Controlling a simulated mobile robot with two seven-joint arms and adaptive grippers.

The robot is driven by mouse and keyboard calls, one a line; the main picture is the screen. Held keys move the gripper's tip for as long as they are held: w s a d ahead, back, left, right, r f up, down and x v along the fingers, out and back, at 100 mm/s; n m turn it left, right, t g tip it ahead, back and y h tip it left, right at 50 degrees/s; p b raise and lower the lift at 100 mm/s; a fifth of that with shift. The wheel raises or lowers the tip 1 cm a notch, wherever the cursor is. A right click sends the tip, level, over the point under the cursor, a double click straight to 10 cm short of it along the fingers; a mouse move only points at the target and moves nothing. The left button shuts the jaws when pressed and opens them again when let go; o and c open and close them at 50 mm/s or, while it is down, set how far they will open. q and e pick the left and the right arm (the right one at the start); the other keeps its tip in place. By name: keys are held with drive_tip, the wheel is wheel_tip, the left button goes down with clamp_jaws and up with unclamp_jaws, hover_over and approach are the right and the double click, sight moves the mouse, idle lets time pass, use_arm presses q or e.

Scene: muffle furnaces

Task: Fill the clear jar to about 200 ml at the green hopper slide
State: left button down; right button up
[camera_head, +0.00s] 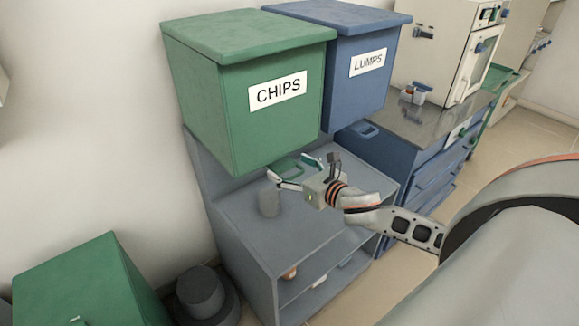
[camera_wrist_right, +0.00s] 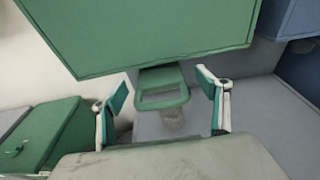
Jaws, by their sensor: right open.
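The green hopper (camera_head: 215,95), labelled CHIPS, stands above a grey stand. Its green slide (camera_head: 288,163) sticks out below the front, with a looped handle in the right wrist view (camera_wrist_right: 161,78). The clear jar (camera_head: 268,203) stands upright on the grey shelf below the slide; it shows faintly behind the handle in the right wrist view (camera_wrist_right: 173,122). I cannot tell its fill level. My right gripper (camera_head: 302,168) is open and empty, in front of the slide. In its wrist view the fingers (camera_wrist_right: 161,88) stand apart on either side of the handle. My left gripper is out of view.
A blue hopper (camera_head: 352,88) labelled LUMPS stands close on the right. Beyond it is a dark counter (camera_head: 440,112) with a furnace (camera_head: 435,50). The grey stand (camera_head: 240,258) has lower shelves with small items. A green box (camera_head: 85,285) stands at lower left.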

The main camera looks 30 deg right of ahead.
sight(281, 163)
drive_tip(key=shift+w, duration=0.45)
drive_tip(key=x, duration=0.5)
drive_tip(key=shift+w+a+f, duration=0.1)
drive_tip(key=shift+w+f, duration=0.1)
drive_tip(key=shift+w, duration=0.1)
drive_tip(key=c, duration=1.3)
